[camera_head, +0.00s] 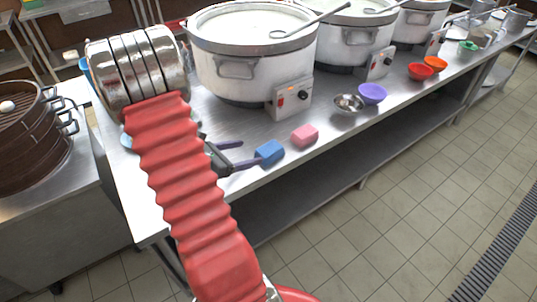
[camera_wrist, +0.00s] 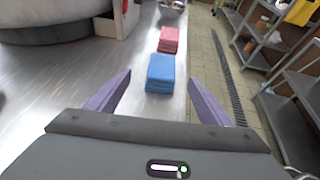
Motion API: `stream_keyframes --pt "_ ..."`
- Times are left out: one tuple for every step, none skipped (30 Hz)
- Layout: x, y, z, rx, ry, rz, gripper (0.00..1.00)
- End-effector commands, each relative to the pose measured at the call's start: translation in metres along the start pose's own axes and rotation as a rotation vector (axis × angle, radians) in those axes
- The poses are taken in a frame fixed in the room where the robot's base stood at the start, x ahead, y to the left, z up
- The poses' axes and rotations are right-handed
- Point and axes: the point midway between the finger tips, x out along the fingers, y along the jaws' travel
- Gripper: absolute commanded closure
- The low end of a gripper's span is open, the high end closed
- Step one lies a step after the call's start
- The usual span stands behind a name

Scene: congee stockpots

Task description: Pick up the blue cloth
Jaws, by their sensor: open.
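The blue cloth (camera_head: 269,152) is a small folded block lying on the steel counter near its front edge. It also shows in the wrist view (camera_wrist: 160,73), centred ahead of my gripper. My gripper (camera_head: 243,155) is open and empty beside the cloth, on its left in the head view. In the wrist view my gripper's two purple fingers (camera_wrist: 160,85) stand apart, one to each side of the cloth's near end. I cannot tell whether either finger touches it.
A pink cloth (camera_head: 305,135) lies just beyond the blue one. Large stockpots (camera_head: 243,75) with a control box (camera_head: 289,97) stand behind. A steel bowl (camera_head: 349,103) and a purple bowl (camera_head: 372,93) sit to the right. The counter's front edge is close to the cloths.

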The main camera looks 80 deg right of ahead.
Motion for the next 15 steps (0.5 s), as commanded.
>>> stream_keyframes --pt "0.008 -0.001 0.000 0.000 0.000 -0.003 0.27" --pt "0.012 -0.001 0.000 0.001 0.000 -0.004 0.27" --pt "0.018 -0.001 0.000 0.000 -0.001 -0.003 0.27" --pt "0.022 -0.001 0.000 0.000 0.000 -0.003 0.27" --pt "0.026 -0.001 0.000 0.001 0.000 -0.004 0.27" --pt "0.031 -0.001 0.000 0.000 0.000 -0.003 0.27" --pt "0.035 -0.001 0.000 0.000 0.001 -0.003 0.27" --pt "0.040 -0.001 0.000 0.001 0.001 -0.003 0.27" --pt "0.045 -0.001 0.000 0.001 0.000 -0.002 0.27" --pt "0.048 -0.001 0.000 0.000 0.000 -0.002 0.27" --pt "0.052 -0.001 0.000 0.000 0.000 -0.003 0.27" --pt "0.055 -0.001 0.000 0.000 0.000 -0.002 0.27" --pt "0.057 0.000 0.000 0.000 0.000 -0.001 0.27" --pt "0.059 0.000 0.000 0.000 -0.001 0.000 0.27" --pt "0.060 0.000 0.000 0.000 0.000 0.000 0.27"
